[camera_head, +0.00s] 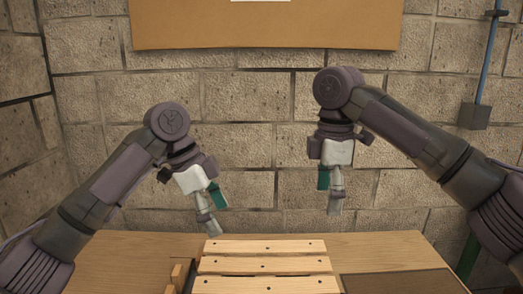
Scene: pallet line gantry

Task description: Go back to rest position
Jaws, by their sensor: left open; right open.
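My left gripper (213,212) hangs over the back left corner of a slatted wooden pallet (265,265), tilted a little, with its fingers pointing down. My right gripper (330,197) hangs higher, above the back right part of the pallet, with its fingers pointing down. Both grippers are open, and nothing shows between their fingers. Each has a pale body with a green finger part and a grey finger part. Both are apart from the pallet and from each other.
The pallet lies on a wooden table (120,262). A dark flat panel (405,282) lies at the front right. Small wooden pieces (180,275) stand at the pallet's left. A stone block wall (255,150) with a brown board (265,25) stands behind.

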